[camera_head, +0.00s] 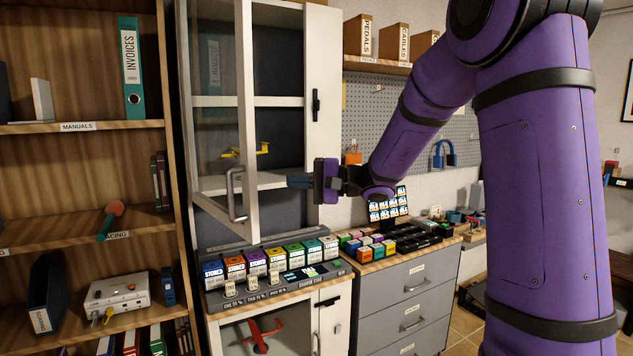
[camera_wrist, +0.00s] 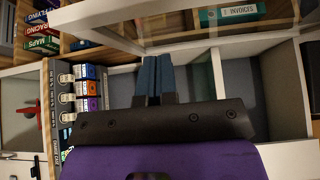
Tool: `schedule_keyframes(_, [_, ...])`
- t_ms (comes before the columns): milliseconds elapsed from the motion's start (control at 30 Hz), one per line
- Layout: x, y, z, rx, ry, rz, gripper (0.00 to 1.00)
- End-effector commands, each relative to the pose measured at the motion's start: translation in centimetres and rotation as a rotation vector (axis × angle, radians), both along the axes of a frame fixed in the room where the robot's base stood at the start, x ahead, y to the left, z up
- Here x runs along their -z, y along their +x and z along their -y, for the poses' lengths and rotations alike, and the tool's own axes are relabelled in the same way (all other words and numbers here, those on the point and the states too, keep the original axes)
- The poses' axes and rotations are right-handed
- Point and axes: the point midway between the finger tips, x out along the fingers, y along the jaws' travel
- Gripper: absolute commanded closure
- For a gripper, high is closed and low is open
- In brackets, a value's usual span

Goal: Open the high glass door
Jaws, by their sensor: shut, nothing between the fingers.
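The high glass door (camera_head: 246,120) has a white frame and stands ajar, swung out from the upper white cabinet. Its grey bar handle (camera_head: 232,195) is on the free edge, low down. My gripper (camera_head: 291,181) is right of that edge, in front of the open cabinet, its blue fingers pointing left. In the wrist view the shut, empty fingers (camera_wrist: 153,78) point toward a white frame bar (camera_wrist: 110,12) across the top, apparently the door's. I see no contact with the door, but the exact gap is hard to judge.
A yellow model plane (camera_head: 245,151) sits on a cabinet shelf. Several colored boxes (camera_head: 255,263) stand on the counter below. A wooden bookshelf (camera_head: 85,126) adjoins on the left. A white panel with a black handle (camera_head: 316,104) borders the opening on the right.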

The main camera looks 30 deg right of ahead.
Motion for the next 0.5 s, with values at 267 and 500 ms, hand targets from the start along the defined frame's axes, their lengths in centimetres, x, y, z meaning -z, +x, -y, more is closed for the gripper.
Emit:
schedule_keyframes(267, [0.0, 0.8, -4.2, -0.001, -0.001, -0.001, 1.00])
schedule_keyframes(500, [0.0, 0.5, -5.7, 0.001, 0.000, -0.001, 1.00])
